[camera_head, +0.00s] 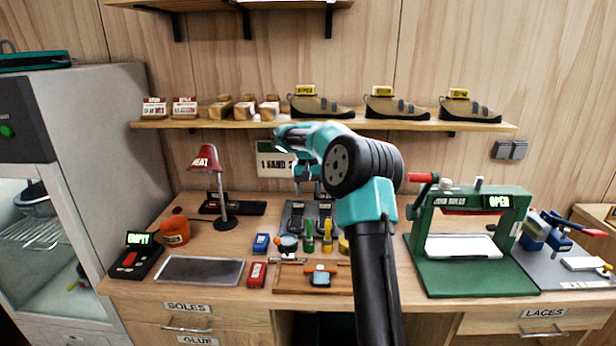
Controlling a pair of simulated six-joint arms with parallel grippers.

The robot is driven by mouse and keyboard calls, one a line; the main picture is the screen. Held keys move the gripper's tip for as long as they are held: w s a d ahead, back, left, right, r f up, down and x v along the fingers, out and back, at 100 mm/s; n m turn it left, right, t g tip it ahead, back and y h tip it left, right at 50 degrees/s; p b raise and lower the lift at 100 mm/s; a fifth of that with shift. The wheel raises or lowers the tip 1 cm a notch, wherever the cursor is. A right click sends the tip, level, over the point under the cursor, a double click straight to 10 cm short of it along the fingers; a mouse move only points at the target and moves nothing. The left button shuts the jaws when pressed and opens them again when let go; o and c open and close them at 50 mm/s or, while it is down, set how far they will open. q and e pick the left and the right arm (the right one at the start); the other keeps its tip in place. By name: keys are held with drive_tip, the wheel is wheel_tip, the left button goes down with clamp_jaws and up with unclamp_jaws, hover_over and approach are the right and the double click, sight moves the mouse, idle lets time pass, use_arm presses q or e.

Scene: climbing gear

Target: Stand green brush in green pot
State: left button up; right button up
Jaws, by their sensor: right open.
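A green upright brush-like tool (309,235) stands at the middle of the bench, just left of a similar yellow one (327,236). I take it as the green brush, but it is small. I cannot make out a green pot; my right arm covers part of the bench to the right of the tools. My right gripper (307,178) is open, above and behind the tools, apart from them, with its fingers partly hidden by my own wrist. My left gripper is not in view.
A yellow round thing (343,245) is partly behind my arm. A green press (468,268) stands at the right. A shelf (230,124) with shoes runs above.

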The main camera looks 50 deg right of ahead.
drive_tip(key=r, duration=0.5)
drive_tip(key=shift+w+d+r, duration=0.1)
drive_tip(key=shift+w+d, duration=0.1)
drive_tip(key=shift+w, duration=0.05)
idle(0.9)
